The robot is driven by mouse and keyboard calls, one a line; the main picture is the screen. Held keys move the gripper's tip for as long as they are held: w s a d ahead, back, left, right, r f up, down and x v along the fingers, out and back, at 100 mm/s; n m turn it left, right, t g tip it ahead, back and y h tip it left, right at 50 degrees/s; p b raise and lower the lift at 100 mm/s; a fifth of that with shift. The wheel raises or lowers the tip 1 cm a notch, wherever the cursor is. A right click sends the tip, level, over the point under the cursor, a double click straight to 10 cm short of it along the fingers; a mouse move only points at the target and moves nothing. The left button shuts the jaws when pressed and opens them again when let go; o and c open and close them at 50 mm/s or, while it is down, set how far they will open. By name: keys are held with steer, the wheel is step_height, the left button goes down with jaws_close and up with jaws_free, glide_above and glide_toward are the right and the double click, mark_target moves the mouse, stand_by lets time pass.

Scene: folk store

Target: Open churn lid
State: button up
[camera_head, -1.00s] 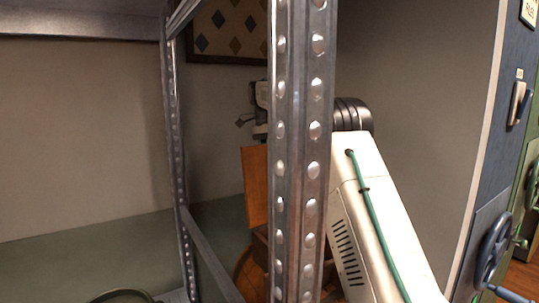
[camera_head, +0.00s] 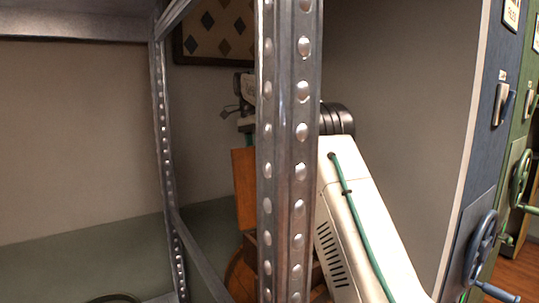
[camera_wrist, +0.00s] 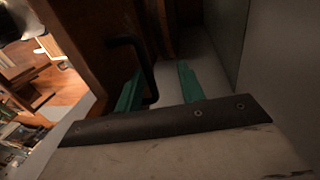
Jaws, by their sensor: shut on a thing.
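The churn (camera_head: 243,276) is a round wooden body low behind the metal post, mostly hidden. An orange-brown wooden panel (camera_head: 244,188), which looks like its lid, stands upright above it. In the wrist view the dark brown lid panel (camera_wrist: 85,35) bears a black curved handle (camera_wrist: 149,72). My gripper (camera_wrist: 160,88) has two green fingers, one on each side of the handle's end, and is shut on the handle; a gap shows by the right finger. In the head view the post hides part of my wrist.
A riveted metal shelf post (camera_head: 288,150) stands close in front of my arm. A second post (camera_head: 164,150) and shelving are at left. A grey wall panel and blue cabinet (camera_head: 485,150) with a handwheel (camera_head: 481,248) are at right.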

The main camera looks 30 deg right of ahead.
steer(key=s+a+r, duration=0.2)
steer(key=s+a, duration=0.1)
steer(key=s, duration=1.2)
steer(key=shift+s, duration=0.4)
